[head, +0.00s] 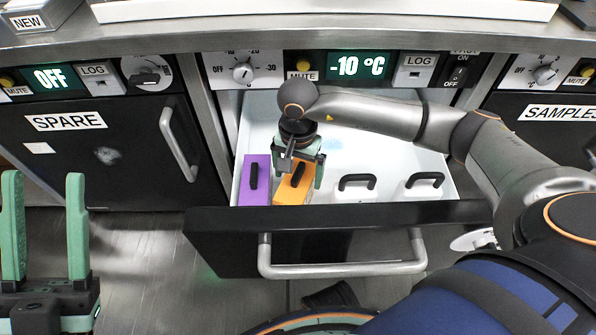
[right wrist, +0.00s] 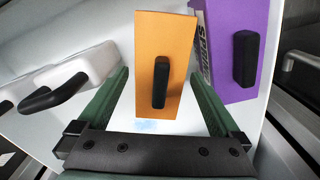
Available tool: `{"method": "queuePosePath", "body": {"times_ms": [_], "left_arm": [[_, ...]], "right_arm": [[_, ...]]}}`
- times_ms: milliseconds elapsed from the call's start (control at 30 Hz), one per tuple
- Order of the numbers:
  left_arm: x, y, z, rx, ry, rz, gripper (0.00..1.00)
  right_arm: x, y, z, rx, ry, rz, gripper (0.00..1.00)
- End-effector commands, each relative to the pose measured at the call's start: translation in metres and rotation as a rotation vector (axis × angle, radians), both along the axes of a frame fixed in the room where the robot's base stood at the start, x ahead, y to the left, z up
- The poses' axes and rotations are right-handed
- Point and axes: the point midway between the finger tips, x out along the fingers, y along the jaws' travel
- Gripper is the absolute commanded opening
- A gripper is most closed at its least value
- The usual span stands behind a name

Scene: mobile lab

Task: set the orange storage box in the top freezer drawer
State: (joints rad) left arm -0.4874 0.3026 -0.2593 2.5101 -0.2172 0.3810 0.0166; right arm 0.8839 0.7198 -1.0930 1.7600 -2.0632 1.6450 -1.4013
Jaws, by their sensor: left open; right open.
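The orange storage box (head: 292,188) sits inside the pulled-out top freezer drawer (head: 330,220), beside a purple box (head: 251,186). My right gripper (head: 304,172) is over the orange box with its fingers spread. In the right wrist view the orange box (right wrist: 163,40) with its black handle (right wrist: 161,82) shows between the open green fingers of the right gripper (right wrist: 162,95); neither finger is seen closed on the handle. My left gripper (head: 43,225) is open and empty at the lower left, outside the drawer.
Two white lids with black handles (head: 357,182) are in the drawer, right of the orange box. The drawer's bar handle (head: 340,268) sticks out in front. The closed SPARE door (head: 85,140) is left, the SAMPLES door (head: 550,125) right.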

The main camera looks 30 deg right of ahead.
Motion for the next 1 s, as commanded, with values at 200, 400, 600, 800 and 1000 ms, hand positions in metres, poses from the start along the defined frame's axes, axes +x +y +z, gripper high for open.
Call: {"method": "queuePosePath", "body": {"times_ms": [200,400,600,800,1000], "left_arm": [[0.0,0.0,0.008,-0.005,-0.001,-0.002,0.5],[-0.002,0.002,0.027,-0.019,-0.005,-0.01,0.5],[-0.002,0.005,0.042,-0.024,-0.008,-0.016,0.5],[-0.003,0.005,0.049,-0.021,-0.015,-0.016,0.5],[-0.003,0.005,0.051,-0.019,-0.02,-0.012,0.5]], "right_arm": [[0.001,0.0,0.011,0.001,-0.002,0.0,1.0],[0.001,0.0,0.053,0.0,-0.005,0.0,1.0],[0.001,0.0,0.094,0.0,-0.003,0.0,1.0],[0.0,0.0,0.118,0.0,-0.001,-0.001,1.0],[0.0,0.0,0.123,0.0,0.0,0.0,1.0]]}}
